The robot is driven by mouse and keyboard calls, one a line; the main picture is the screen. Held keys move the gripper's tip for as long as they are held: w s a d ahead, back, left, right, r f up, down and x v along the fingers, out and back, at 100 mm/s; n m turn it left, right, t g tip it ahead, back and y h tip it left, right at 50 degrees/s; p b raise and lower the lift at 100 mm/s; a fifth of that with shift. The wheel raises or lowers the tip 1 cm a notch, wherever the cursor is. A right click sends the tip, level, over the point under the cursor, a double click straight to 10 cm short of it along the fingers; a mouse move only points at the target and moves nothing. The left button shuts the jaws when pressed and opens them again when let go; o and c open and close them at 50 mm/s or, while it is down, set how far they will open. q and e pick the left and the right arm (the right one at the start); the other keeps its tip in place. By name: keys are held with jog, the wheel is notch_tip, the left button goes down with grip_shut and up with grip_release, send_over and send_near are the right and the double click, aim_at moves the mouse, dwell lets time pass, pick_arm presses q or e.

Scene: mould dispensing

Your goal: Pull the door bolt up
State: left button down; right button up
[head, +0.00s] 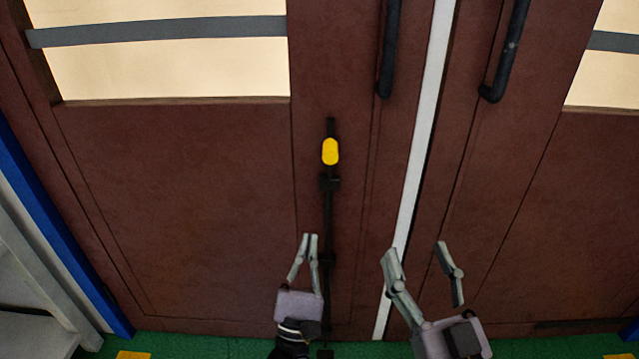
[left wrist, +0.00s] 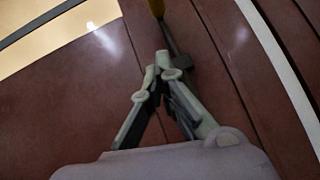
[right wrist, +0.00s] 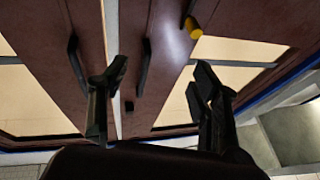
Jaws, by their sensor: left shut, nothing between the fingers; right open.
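The door bolt (head: 328,220) is a thin black vertical rod on the left door leaf, with a yellow knob (head: 331,151) near its top. The knob also shows at the top of the left wrist view (left wrist: 157,7) and in the right wrist view (right wrist: 193,27). My left gripper (head: 310,237) is shut and empty, below and slightly left of the knob, beside the rod in the head view. Its closed fingertips show in the left wrist view (left wrist: 165,66). My right gripper (head: 416,249) is open and empty, right of the bolt in front of the door seam.
Two black door handles (head: 390,48) and (head: 508,52) stand out on either side of the pale seam strip (head: 425,120). A blue door frame (head: 60,230) and grey shelf-like structure (head: 30,290) are at the left. The floor (head: 190,347) is green.

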pick_arm(q)
jog(key=s+r+x, duration=0.1)
jog(key=s+x, duration=0.1)
jog(key=x, duration=1)
jog(key=shift+w+d+r, duration=0.25)
jog(key=shift+w+r, duration=0.05)
jog(key=shift+r, duration=0.4)
pick_arm(e)
jog(key=shift+w+f+g+h, duration=0.15)
jog(key=shift+f+g, duration=0.1)
jog(key=shift+f, duration=0.2)
jog(key=shift+w+f+g+h, duration=0.15)
jog(key=shift+f+g, duration=0.1)
jog(key=shift+f, duration=0.2)
pick_arm(q)
notch_tip(320, 180, up, 5)
jog(key=p, duration=0.3)
pick_arm(e)
notch_tip(320, 180, down, 11)
jog(key=s+d+g+h, duration=0.1)
jog(key=d+g+h, duration=0.1)
jog(key=g, duration=0.4)
jog(key=shift+r+g, duration=0.15)
jog(key=shift+g, duration=0.15)
pick_arm(q)
jog(key=shift+f, duration=0.1)
pick_arm(e)
jog(key=shift+r, duration=0.1)
